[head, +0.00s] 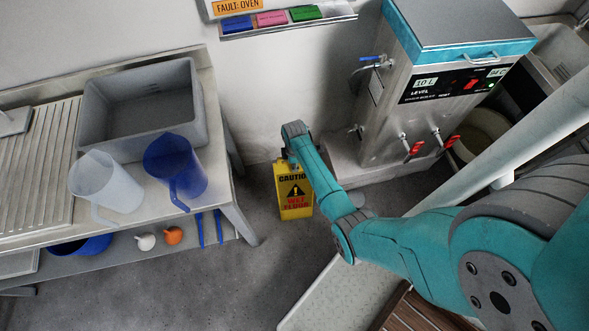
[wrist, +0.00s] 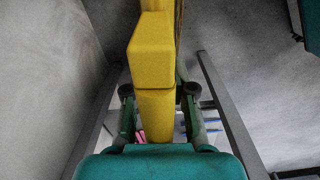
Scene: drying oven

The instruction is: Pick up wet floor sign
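The wet floor sign (head: 294,192) is yellow with black and red lettering. It stands upright on the grey floor by the wall in the head view, its top hidden by my gripper. In the wrist view the yellow sign (wrist: 152,55) runs down the middle, between my two fingers. My gripper (wrist: 160,100) has one dark-tipped finger on each side of the sign. Narrow gaps seem to show between the fingers and the sign, and firm contact is not visible. In the head view my gripper (head: 293,155) is at the sign's top edge, its fingers barely visible.
A metal bench with a grey basin (head: 145,127), a clear jug (head: 95,180) and a blue jug (head: 177,165) stands to the left. A steel boiler (head: 400,115) with red-handled taps stands close on the right. Open floor lies in front of the sign.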

